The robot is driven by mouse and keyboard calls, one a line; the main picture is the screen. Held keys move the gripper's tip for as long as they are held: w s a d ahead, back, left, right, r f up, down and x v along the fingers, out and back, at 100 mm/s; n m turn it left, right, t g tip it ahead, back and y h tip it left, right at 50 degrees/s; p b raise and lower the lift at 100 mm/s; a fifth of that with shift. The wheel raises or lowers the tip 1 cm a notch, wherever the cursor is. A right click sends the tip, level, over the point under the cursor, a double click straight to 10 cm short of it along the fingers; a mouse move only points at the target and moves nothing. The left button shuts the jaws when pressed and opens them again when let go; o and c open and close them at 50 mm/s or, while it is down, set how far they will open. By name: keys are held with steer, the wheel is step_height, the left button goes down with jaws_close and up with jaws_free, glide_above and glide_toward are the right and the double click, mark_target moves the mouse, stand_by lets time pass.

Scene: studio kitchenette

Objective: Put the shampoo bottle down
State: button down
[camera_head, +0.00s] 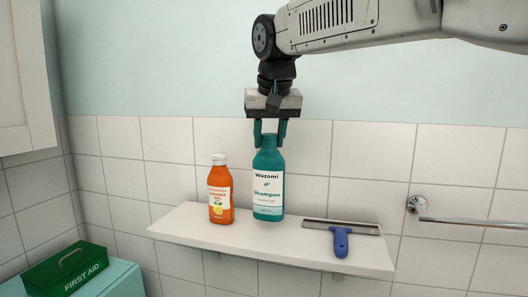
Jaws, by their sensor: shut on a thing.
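The shampoo bottle (268,185) is teal with a white label reading "Wazomi Shampoo". It is upright at the middle of the white wall shelf (215,235). Its base appears at or very near the shelf top; I cannot tell for sure whether it touches. My gripper (269,133) points straight down from above and is shut on the bottle's top, one finger on each side. The fingers and the gripper hide part of the bottle's cap and neck.
An orange shower gel bottle (220,190) stands just left of the shampoo. A squeegee with a blue handle (341,241) lies on the shelf to the right. A green first aid box (66,269) sits at lower left. A metal towel rail (470,223) is on the right wall.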

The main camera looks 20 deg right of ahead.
mark_target(265, 151)
steer(key=shift+w+a+f, duration=0.1)
steer(key=shift+w+f, duration=0.05)
steer(key=shift+w, duration=0.9)
steer(key=shift+f, duration=1.75)
steer(key=c, duration=0.9)
jaws_free()
steer(key=v, duration=1.2)
